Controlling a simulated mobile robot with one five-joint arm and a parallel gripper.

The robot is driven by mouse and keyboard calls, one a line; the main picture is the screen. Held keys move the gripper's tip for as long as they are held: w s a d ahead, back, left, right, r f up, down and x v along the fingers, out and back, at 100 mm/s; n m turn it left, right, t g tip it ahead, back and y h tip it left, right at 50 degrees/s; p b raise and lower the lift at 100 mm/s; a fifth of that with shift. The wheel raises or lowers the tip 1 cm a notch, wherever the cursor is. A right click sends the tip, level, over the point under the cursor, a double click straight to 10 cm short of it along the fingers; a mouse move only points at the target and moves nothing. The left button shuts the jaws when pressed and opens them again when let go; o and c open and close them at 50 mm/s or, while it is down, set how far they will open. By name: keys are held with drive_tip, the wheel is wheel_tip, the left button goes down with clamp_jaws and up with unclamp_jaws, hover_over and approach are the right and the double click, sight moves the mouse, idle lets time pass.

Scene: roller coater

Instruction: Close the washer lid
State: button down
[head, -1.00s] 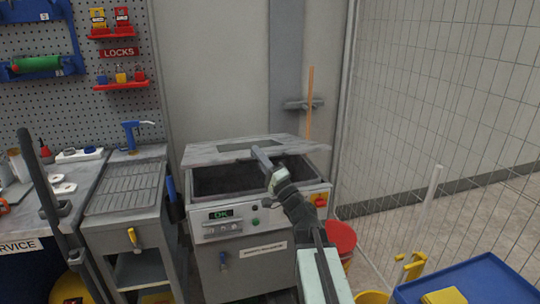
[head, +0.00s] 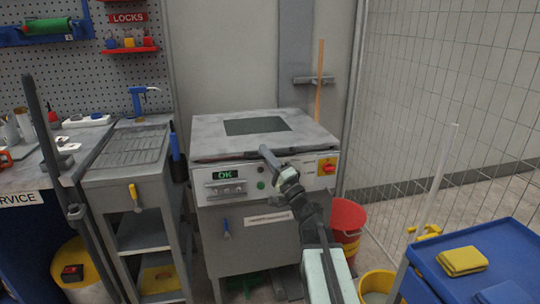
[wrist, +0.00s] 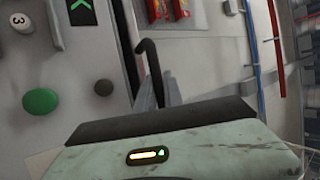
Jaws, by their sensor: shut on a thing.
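The washer (head: 255,235) stands in the middle of the head view, with its lid (head: 215,140) lowered nearly flat over the tub. The lid is grey with a dark square window, and the tub opening no longer shows. My gripper (head: 268,156) is at the middle of the lid's front edge, above the control panel. It is shut on what looks like the dark lid handle, which shows as a curved bar in the wrist view (wrist: 149,62). The gripper fingers (wrist: 168,92) partly hide the grip. Whether the lid fully touches the rim is hard to tell.
The washer panel has a green OK display (head: 225,175) and a red-yellow switch (head: 327,167). A red bucket (head: 346,215) stands to the right, near a blue tray (head: 480,265) with a yellow cloth. A sink cart (head: 125,150) stands left; a mesh fence (head: 450,100) is at right.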

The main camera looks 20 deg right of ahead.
drive_tip(key=shift+s+a, duration=0.15)
drive_tip(key=shift+s, duration=0.1)
drive_tip(key=c, duration=1.9)
unclamp_jaws()
drive_tip(key=o, duration=0.4)
drive_tip(key=shift+s+r, duration=0.1)
drive_tip(key=shift+s, duration=0.05)
drive_tip(key=shift+o, duration=0.2)
drive_tip(key=shift+d, duration=0.2)
